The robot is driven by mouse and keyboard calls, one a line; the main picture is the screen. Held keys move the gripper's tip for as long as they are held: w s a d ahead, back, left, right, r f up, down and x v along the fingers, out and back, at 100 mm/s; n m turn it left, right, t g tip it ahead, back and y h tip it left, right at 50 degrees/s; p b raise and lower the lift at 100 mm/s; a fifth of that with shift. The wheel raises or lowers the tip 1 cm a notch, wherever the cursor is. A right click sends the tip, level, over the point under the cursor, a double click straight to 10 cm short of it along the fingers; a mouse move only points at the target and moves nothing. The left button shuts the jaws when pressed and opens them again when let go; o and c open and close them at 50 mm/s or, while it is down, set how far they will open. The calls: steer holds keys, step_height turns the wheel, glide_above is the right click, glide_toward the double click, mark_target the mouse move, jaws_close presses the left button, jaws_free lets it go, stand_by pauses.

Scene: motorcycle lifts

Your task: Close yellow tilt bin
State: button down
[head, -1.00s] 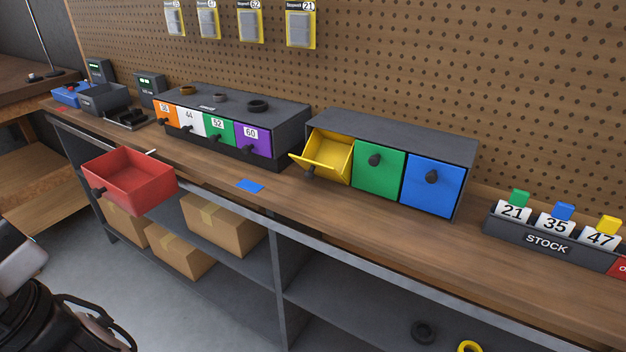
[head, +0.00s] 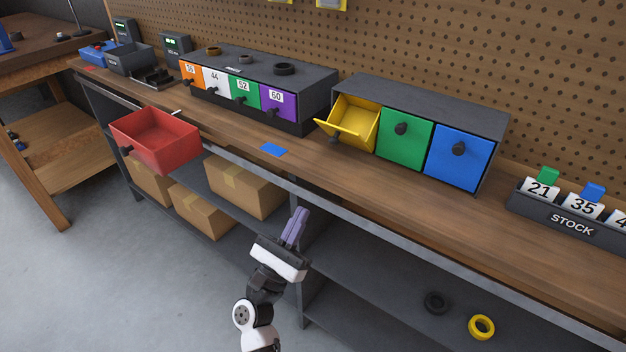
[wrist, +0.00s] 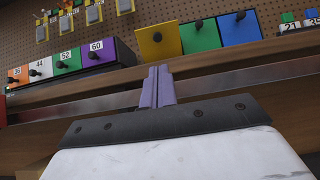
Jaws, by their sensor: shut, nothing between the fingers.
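The yellow tilt bin (head: 352,122) is the left one of three bins in a dark grey cabinet (head: 420,98). It is tilted open, its front leaning out over the bench, with a dark knob below. In the wrist view the yellow bin front (wrist: 159,42) shows above and just beyond the fingers. My gripper (head: 297,226) is shut and empty, with its purple fingers together. It is in front of the bench edge, below the bench top and below the yellow bin, touching nothing I can see. My gripper also shows in the wrist view (wrist: 158,86).
The green bin (head: 404,138) and blue bin (head: 459,156) beside it are closed. A red open drawer (head: 158,138) juts past the bench edge at left. A blue card (head: 273,150) lies on the bench. A stock holder (head: 570,222) stands at right. The bench front between is clear.

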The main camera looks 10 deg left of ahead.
mark_target(326, 174)
steer(key=p+x, duration=0.5)
steer(key=x, duration=0.7)
steer(key=shift+r, duration=0.4)
steer(key=shift+w+d+r, duration=0.2)
steer(key=shift+w+r, duration=0.05)
steer(key=shift+w, duration=0.15)
steer(key=shift+w+r+p, duration=0.1)
steer(key=shift+r+p, duration=0.05)
steer(key=shift+p, duration=0.4)
